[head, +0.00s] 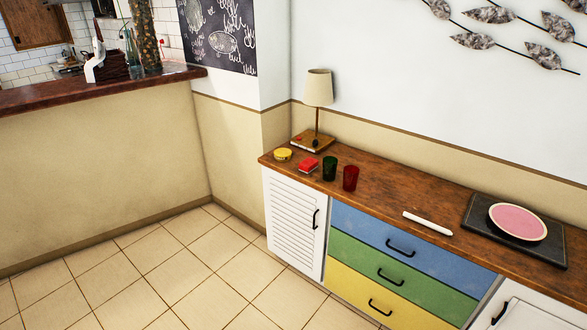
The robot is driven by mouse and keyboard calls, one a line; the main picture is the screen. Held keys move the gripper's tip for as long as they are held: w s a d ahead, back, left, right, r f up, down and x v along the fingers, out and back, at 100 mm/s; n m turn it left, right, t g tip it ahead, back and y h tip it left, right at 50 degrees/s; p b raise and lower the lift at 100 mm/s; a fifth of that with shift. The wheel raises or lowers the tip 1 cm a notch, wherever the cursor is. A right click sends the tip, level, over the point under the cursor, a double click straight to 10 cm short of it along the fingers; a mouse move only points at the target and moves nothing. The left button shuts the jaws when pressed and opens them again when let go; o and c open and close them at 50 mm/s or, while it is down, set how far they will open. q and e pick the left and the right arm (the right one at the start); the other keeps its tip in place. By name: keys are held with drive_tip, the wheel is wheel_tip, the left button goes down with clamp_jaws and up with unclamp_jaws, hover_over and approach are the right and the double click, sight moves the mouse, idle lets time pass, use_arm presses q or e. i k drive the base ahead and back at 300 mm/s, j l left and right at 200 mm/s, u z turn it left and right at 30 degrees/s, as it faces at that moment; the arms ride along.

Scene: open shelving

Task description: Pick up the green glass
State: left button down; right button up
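The green glass (329,168) stands upright on the wooden top of a low cabinet, in the middle of the head view. It is dark green. A red glass (350,178) stands close to its right, and a small red object (308,164) lies close to its left. Neither of my grippers shows in the head view, and nothing covers the green glass.
The wooden cabinet top (390,199) also bears a lamp (318,92), a yellow round item (283,154), a white stick-like object (427,223) and a pink plate (518,221) on a dark board. The tiled floor (170,265) in front is clear.

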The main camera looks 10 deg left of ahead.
sight(330, 169)
drive_tip(key=i+j+z, duration=0.4)
drive_tip(key=i+j, duration=1)
drive_tip(key=j, duration=0.15)
drive_tip(key=i+j+z, duration=0.1)
drive_tip(key=i+j, duration=0.35)
drive_tip(key=i, duration=0.2)
